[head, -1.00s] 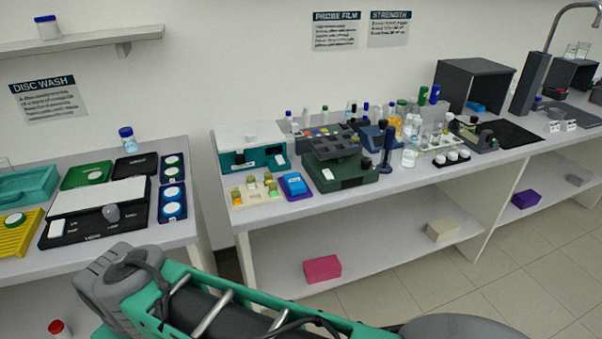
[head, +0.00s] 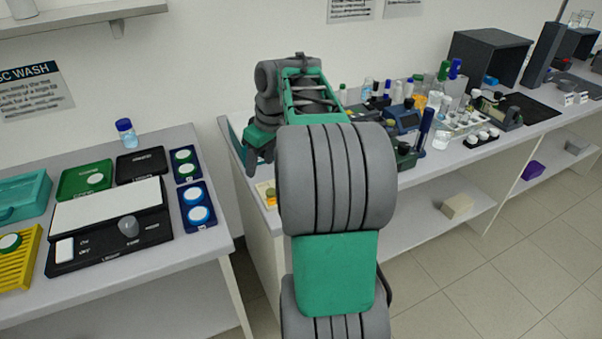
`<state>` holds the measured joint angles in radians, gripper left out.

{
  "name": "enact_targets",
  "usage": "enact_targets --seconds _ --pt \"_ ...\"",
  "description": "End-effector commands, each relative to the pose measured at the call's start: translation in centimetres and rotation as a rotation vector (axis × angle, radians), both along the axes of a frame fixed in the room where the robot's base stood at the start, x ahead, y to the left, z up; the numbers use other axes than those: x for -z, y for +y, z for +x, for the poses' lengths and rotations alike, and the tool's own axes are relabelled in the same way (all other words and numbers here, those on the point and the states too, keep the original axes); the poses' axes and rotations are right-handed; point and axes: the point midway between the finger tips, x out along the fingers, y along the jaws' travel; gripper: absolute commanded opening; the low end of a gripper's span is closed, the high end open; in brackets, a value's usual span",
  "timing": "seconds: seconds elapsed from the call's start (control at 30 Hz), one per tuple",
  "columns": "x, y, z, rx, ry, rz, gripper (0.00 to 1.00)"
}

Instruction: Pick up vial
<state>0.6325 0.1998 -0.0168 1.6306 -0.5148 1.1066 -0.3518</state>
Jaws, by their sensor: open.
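A cream tray (head: 262,188) sits at the left front corner of the middle bench, mostly hidden behind my arm. A small vial with an orange-yellow part (head: 271,201) shows at its edge; any other vials there are hidden. My gripper (head: 257,168) is open above and just behind the visible part of the tray, fingers pointing down. I see nothing between its fingers, though the view is small and partly blocked. I cannot tell its exact height over the vials.
My arm covers the teal-and-white device and the tray's right side. Bottles and racks (head: 470,125) crowd the bench to the right. The left bench (head: 150,265) holds a black device (head: 110,225) and disc trays (head: 198,205). A gap separates the benches.

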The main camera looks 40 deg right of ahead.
Motion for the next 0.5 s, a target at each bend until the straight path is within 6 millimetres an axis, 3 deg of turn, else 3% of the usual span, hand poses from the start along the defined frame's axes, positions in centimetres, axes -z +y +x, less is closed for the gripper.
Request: enact_targets --seconds 0.03,0.1,0.2,0.3,0.5 --pt "0.8 -4.5 0.2 -0.007 0.004 -0.002 0.52" --pt "1.5 -9.1 -0.1 -0.041 0.002 -0.01 0.52" --pt "2.3 -13.3 -0.9 -0.075 0.001 -0.021 0.52" --pt "3.2 -14.8 -1.2 -0.093 -0.001 -0.025 0.52" --pt "5.8 -14.5 -0.3 -0.096 0.0 -0.025 0.52"
